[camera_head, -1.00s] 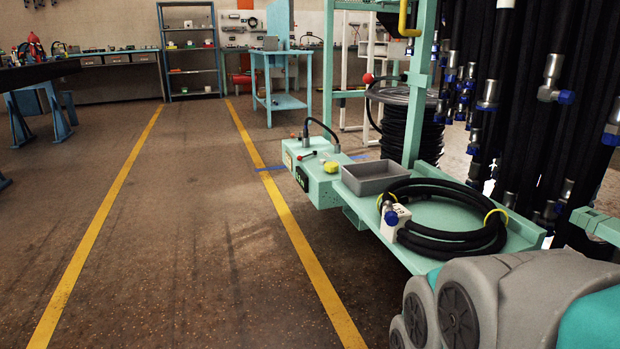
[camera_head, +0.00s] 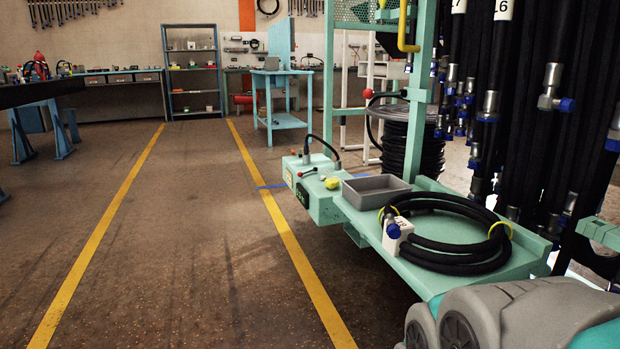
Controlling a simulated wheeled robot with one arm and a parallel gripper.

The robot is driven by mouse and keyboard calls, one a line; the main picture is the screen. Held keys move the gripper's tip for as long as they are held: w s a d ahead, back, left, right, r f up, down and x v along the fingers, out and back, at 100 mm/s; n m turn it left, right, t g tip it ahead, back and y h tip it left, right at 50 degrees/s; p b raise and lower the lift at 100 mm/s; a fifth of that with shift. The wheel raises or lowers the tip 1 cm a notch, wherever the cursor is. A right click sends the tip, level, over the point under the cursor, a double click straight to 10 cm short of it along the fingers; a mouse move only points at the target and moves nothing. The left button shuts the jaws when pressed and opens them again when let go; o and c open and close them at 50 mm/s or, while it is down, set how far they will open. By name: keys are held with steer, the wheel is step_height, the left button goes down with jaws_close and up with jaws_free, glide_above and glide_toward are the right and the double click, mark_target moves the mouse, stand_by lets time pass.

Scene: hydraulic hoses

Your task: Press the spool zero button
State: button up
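A mint-green control box (camera_head: 312,188) sits at the left end of the green hose stand's shelf. On or by it I see a small red-knobbed lever (camera_head: 308,172), a yellow-green rounded piece (camera_head: 332,183) and a dark panel (camera_head: 302,195) on its front face. A black cable (camera_head: 325,143) arches up from its top. I cannot tell which part is the spool zero button. The hose spool (camera_head: 408,140) stands behind the shelf. My gripper is not in view; only grey and teal parts of my arm show at the lower right.
A coiled black hose (camera_head: 455,262) with a white tag and a grey tray (camera_head: 376,190) lie on the green shelf (camera_head: 430,256). Many black hoses hang at the right. The floor between the yellow lines (camera_head: 290,245) is clear. Benches and shelving (camera_head: 193,75) stand at the back.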

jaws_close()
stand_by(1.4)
